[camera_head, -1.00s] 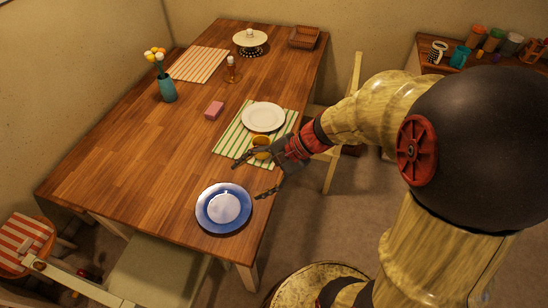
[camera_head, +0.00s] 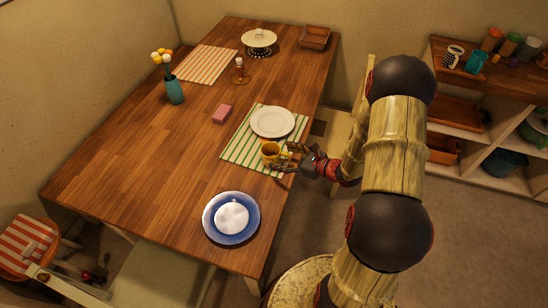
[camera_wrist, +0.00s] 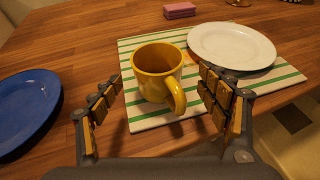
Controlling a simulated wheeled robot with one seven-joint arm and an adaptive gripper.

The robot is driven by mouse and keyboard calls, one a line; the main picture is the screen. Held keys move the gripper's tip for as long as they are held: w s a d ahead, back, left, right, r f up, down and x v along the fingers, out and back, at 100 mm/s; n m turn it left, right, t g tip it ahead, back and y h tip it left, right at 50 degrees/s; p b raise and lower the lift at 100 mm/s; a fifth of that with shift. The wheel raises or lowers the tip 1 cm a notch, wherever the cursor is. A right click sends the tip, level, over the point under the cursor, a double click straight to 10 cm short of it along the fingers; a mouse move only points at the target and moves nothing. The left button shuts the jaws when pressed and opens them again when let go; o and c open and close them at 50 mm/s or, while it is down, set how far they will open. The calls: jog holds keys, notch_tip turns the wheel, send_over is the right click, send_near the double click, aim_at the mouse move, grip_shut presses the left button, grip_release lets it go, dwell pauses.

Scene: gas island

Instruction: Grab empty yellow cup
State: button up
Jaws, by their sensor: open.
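The yellow cup (camera_head: 270,153) stands upright on the green-striped placemat (camera_head: 238,150), in front of the white plate (camera_head: 273,122). In the wrist view the cup (camera_wrist: 155,72) looks empty inside, and its handle points towards me and to the right. My gripper (camera_head: 283,158) is open at the table's right edge, with its fingers towards the cup. In the wrist view my open gripper (camera_wrist: 162,98) has one finger on each side of the cup's near side. The right finger is close to the handle; I cannot tell whether they touch.
A blue plate (camera_head: 231,218) lies nearer on the table, left of the cup in the wrist view. A pink block (camera_head: 222,114), a brown bottle-like object (camera_head: 240,72) and a vase with flowers (camera_head: 175,90) stand farther off. The table's middle is clear.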

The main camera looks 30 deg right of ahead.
aim_at(278, 155)
jog(key=b+x, duration=0.1)
jog(key=x, duration=0.3)
jog(key=shift+w+a, duration=0.2)
jog(key=shift+a, duration=0.05)
jog(key=shift+c, duration=0.5)
jog(key=c, duration=1.3)
jog(key=shift+r, duration=0.1)
